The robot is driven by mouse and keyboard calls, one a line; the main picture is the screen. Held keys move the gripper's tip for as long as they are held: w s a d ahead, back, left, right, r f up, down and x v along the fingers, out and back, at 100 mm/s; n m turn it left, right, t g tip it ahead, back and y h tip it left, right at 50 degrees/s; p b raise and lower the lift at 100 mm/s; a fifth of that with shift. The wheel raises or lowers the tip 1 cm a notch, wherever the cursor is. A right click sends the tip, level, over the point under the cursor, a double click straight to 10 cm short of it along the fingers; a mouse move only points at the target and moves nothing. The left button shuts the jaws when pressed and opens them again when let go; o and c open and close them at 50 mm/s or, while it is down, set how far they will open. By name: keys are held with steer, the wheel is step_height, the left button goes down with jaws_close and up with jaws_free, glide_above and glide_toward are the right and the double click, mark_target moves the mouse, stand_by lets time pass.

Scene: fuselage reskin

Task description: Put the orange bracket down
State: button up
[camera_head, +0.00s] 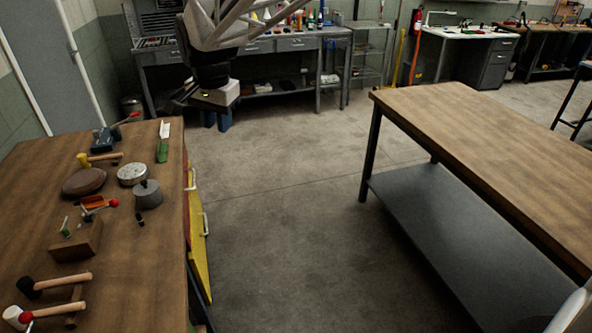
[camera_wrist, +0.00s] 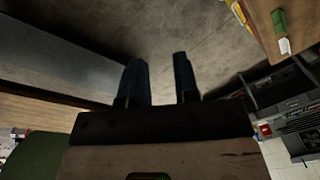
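My gripper (camera_head: 217,119) hangs over the floor beyond the left workbench, with its two blue fingers pointing down. In the wrist view the two fingers (camera_wrist: 160,75) stand apart, with only bare floor seen between them. Nothing is held. A small orange piece (camera_head: 93,201), which looks like the orange bracket, lies on the left workbench (camera_head: 150,260) among small tools, far from my gripper. Its exact shape is too small to tell. I see no orange bracket in the wrist view.
Mallets (camera_head: 55,284), a round tin (camera_head: 132,174), a grey pot (camera_head: 148,193) and a wooden block (camera_head: 77,240) crowd the left workbench. A green-and-white tool (camera_head: 163,142) lies near its far edge. The right workbench (camera_head: 490,130) has a clear top. Open floor lies between the benches.

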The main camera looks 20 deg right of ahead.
steer(key=s+d+f+n, duration=0.2)
steer(key=s+d, duration=0.3)
steer(key=s, duration=0.4)
steer(key=s+d+f+n, duration=0.3)
steer(key=s+d, duration=0.2)
steer(key=s, duration=0.5)
steer(key=s+d+f+n+t, duration=0.1)
steer(key=s+d, duration=0.4)
steer(key=s, duration=0.5)
steer(key=shift+s+f+n+h, duration=0.15)
steer(key=shift+f+n+h, duration=0.15)
steer(key=shift+f+n, duration=0.45)
